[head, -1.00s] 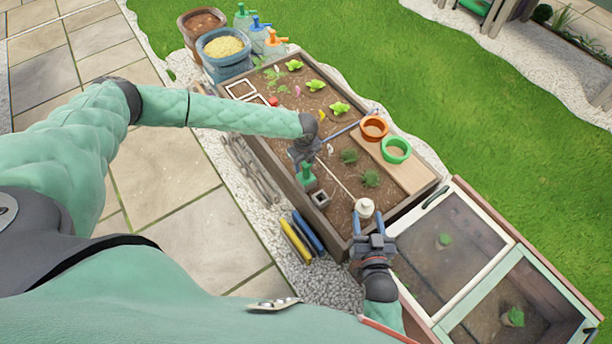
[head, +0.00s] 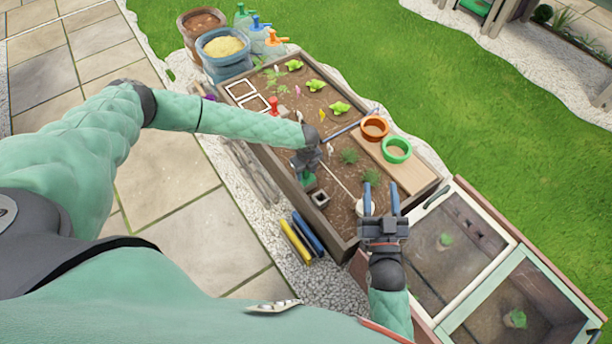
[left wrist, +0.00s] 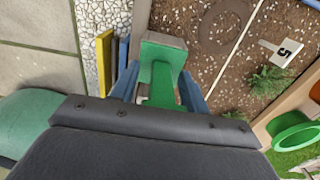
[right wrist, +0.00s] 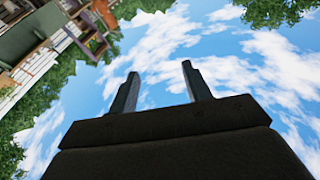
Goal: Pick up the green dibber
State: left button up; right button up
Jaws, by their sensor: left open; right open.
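The green dibber (head: 308,180) is at the front-left side of the planter bed, partly hidden by my left gripper in the head view. In the left wrist view, its green handle (left wrist: 160,88) lies between the two fingers. My left gripper (head: 307,168) is over it, open, with a finger on each side; contact with the fingers cannot be told. My right gripper (head: 381,198) is open and empty, raised by the bed's near right corner. In the right wrist view, its fingers (right wrist: 160,90) stand against the sky.
Yellow and blue bars (head: 297,242) lie outside the front edge. A glazed cold frame (head: 452,240) is at right.

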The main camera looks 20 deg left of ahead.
pick_arm(q)
jog(key=c, duration=0.8)
jog(key=shift+r, duration=0.1)
